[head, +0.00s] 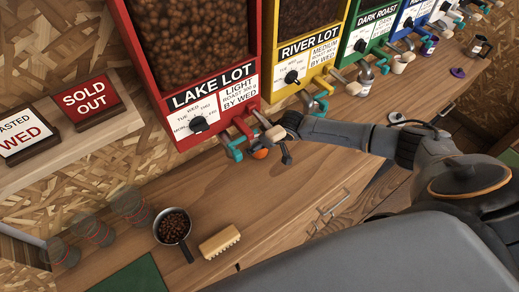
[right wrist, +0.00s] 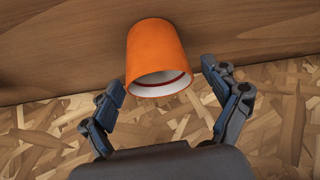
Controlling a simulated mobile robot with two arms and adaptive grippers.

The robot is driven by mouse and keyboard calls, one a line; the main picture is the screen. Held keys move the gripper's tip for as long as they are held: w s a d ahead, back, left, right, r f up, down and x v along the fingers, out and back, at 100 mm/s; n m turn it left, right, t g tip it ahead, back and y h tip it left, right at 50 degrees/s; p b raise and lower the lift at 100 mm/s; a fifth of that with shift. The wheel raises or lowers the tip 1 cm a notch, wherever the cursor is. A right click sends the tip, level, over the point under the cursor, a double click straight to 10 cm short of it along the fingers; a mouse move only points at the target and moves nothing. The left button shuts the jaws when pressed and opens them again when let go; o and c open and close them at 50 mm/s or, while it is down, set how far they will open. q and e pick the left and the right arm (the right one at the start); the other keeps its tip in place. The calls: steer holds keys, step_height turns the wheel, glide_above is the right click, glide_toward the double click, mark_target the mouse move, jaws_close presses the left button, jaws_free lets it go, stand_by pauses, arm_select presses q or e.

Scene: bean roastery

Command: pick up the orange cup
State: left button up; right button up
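The orange cup (right wrist: 154,48) shows in the right wrist view, with its white inside and a dark red ring at the mouth facing my palm. My right gripper (right wrist: 162,82) is open, one finger on each side of the cup, with visible gaps between. In the head view, only a small orange part of the cup (head: 260,154) shows at my right gripper (head: 274,143), below the red Lake Lot dispenser; the rest is hidden. My left gripper is not in view.
The red Lake Lot dispenser (head: 188,60) and its teal-handled spout (head: 235,143) are close to my right gripper. A pan of beans (head: 173,226), a brush (head: 219,241) and clear glasses (head: 95,229) stand on the wooden counter (head: 200,193). Other dispensers line the back.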

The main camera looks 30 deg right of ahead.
steer(key=c, duration=1)
steer(key=shift+c, duration=0.2)
steer(key=shift+r, duration=0.1)
steer(key=shift+w+r, duration=0.1)
steer(key=shift+r, duration=0.1)
step_height(320, 180, up, 2)
steer(key=shift+r+b, duration=0.1)
steer(key=shift+b, duration=0.3)
steer(key=s+d+r+b, duration=0.5)
steer(key=s+r, duration=0.5)
steer(key=s, duration=0.2)
steer(key=shift+s+d, duration=0.2)
steer(key=shift+d, duration=0.7)
